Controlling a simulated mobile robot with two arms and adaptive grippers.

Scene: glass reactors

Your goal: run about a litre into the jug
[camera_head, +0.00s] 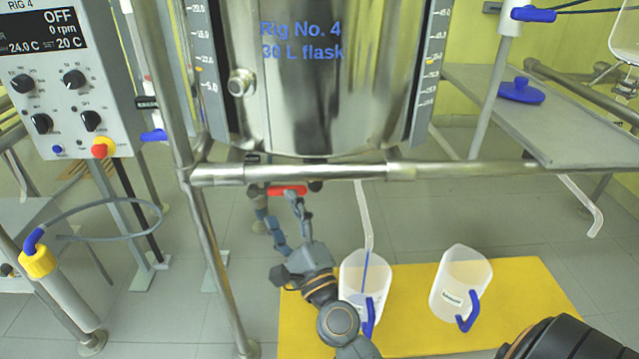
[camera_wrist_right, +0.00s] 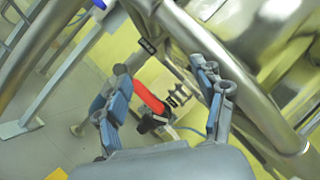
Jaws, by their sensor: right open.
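A red valve handle (camera_head: 288,190) lies crosswise under the steel vessel (camera_head: 320,75) marked "Rig No. 4, 30 L flask". My right gripper (camera_head: 288,214) is open just below it. In the right wrist view the red handle (camera_wrist_right: 150,98) shows between the two spread fingers (camera_wrist_right: 163,100); I cannot tell whether either touches it. A pale outlet tube (camera_head: 364,215) points down over a translucent jug (camera_head: 352,272) with a blue handle. A thin blue line, seemingly liquid, runs from the tube into this jug; its level is unclear. My left gripper is not in view.
A second, labelled jug (camera_head: 461,278) stands to the right on the same yellow mat (camera_head: 530,310). A steel frame rail (camera_head: 350,171) crosses above my right gripper. A control box (camera_head: 65,80) reading OFF is at left, a grey shelf (camera_head: 560,125) with a blue lid (camera_head: 521,91) at right.

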